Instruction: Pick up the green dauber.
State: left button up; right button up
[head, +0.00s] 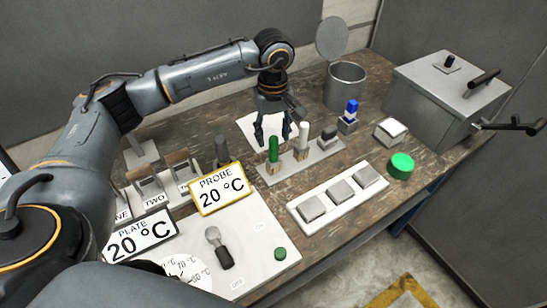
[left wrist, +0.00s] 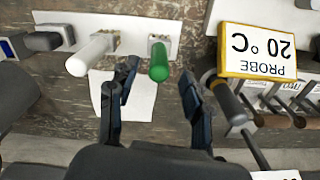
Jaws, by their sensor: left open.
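The green dauber (head: 273,150) stands upright at the left end of a grey rack (head: 322,153), beside a white dauber (head: 302,134). My left gripper (head: 273,134) points down just behind the green dauber, its fingers apart and empty. In the left wrist view the green dauber (left wrist: 159,62) appears just beyond the open fingertips (left wrist: 160,76), roughly centred in the gap. I cannot tell whether a finger touches it. The white dauber (left wrist: 92,54) shows to the left of the fingers there. My right gripper is not in view.
A PROBE display (head: 219,190) and a dark upright handle (head: 222,150) stand left of the rack. A blue-topped piece (head: 350,110) and an open metal can (head: 346,88) are at its right. A white strip with grey squares (head: 315,220) lies in front.

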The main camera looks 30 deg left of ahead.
aim_at(274, 147)
pick_arm(q)
notch_tip(274, 147, down, 3)
jog(key=p, duration=0.2)
jog(key=shift+d+r+p, duration=0.15)
jog(key=shift+p, duration=0.15)
notch_tip(274, 147, down, 2)
jog(key=shift+f, duration=0.25)
grip_shut()
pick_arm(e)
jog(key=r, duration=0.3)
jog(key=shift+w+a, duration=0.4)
